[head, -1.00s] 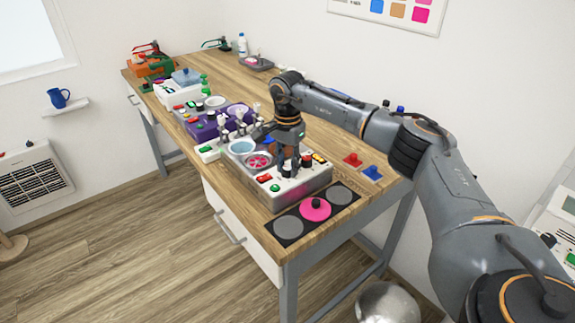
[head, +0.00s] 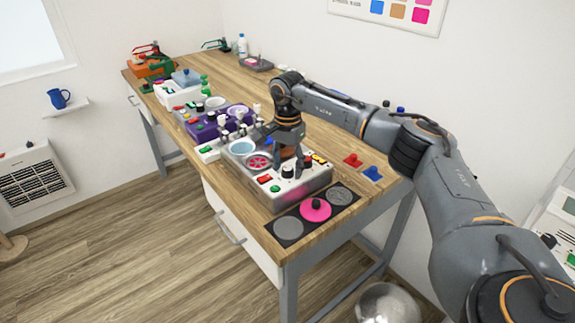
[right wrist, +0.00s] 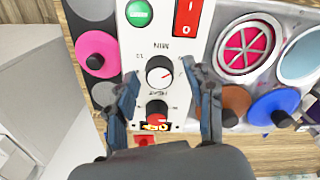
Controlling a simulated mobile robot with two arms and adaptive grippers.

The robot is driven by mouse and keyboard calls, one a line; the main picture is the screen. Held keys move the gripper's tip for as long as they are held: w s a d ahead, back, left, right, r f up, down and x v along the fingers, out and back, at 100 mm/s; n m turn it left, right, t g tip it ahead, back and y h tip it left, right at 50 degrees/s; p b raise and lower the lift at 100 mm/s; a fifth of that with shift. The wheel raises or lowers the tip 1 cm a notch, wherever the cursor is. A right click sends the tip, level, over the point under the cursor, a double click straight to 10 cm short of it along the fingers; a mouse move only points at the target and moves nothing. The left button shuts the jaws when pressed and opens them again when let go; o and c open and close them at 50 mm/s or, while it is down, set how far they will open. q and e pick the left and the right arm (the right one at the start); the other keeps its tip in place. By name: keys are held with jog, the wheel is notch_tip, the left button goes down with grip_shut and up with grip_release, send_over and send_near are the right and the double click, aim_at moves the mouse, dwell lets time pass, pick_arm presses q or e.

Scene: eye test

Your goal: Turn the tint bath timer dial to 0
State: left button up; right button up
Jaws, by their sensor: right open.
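The tint bath unit (head: 308,183) is a grey box with a white control panel, standing on the wooden table. Its timer dial, marked MIN, is a round knob with a white top and dark pointer line in the right wrist view (right wrist: 160,72); it looks black in the head view (head: 288,171). The number it points at is too small to read surely. My right gripper (head: 289,163) is open over the panel, its fingertips on either side of the dial in the right wrist view (right wrist: 162,76). Contact cannot be told. My left gripper is not in view.
A green button (right wrist: 139,13), a red rocker switch (right wrist: 187,17) and a black-and-red HEAT knob (right wrist: 157,112) crowd the dial. A pink knobbed disc (head: 315,210) lies on a black mat in front. Red (head: 353,160) and blue (head: 373,173) pieces lie right of the unit.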

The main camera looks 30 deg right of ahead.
aim_at(288, 168)
notch_tip(288, 168, up, 12)
dwell(0.6)
dwell(0.4)
